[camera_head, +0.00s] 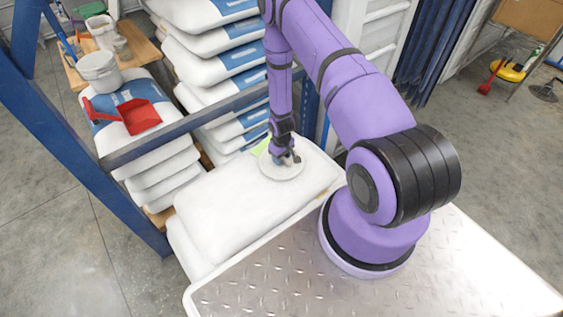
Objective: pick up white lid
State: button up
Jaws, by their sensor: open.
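The white lid (278,174) is a flat round disc lying on top of a white sack (232,211) near the middle of the picture. My gripper (290,160) points down right over the lid and covers part of its upper right. The jaws are open. I cannot tell from this view whether the fingertips touch the lid.
A blue rack beam (190,122) crosses behind the lid. Stacked sacks (212,60) stand behind it. A red dustpan (135,114) lies on sacks at left, with a white bucket (100,72) beyond. A pale green piece (260,147) lies beside the lid.

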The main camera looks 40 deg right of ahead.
grip_shut()
